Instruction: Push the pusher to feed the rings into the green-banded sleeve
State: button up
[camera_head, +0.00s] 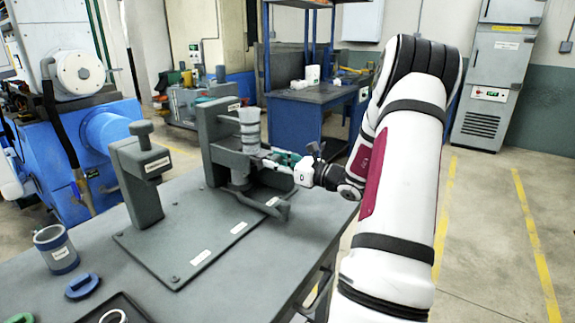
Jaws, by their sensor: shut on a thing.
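A grey fixture (215,135) stands on the flat plate on the bench. A grey cylinder (249,128) sits upright at its front. It may be the sleeve, but I cannot make out a green band on it. My gripper (266,160) reaches in from the right, just below this cylinder. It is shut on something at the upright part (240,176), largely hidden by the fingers. Dark green shows at the fingers, and I cannot tell what it belongs to. I cannot identify the pusher for certain. A dark curved bar (272,210) lies low in front of the fixture. The rings inside are not visible.
A labelled grey post (143,180) with a knob stands left on the plate (160,250). A blue-banded cup (56,250), a blue ring (82,286) and a tray (118,302) holding a white ring are at the lower left. A blue workbench (300,120) stands behind.

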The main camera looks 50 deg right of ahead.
jog(key=shift+s+d+p, duration=0.15)
jog(key=shift+s+p, duration=0.3)
jog(key=shift+s, duration=0.8)
jog(key=shift+s+d+p, duration=0.15)
jog(key=shift+s+p, duration=0.25)
jog(key=shift+s, duration=0.85)
jog(key=o, duration=1.1)
jog(key=s+p, duration=0.1)
jog(key=s, duration=0.4)
jog(key=shift+d+p, duration=0.1)
jog(key=shift+p, duration=0.3)
jog(key=shift+w+d+f, duration=0.1)
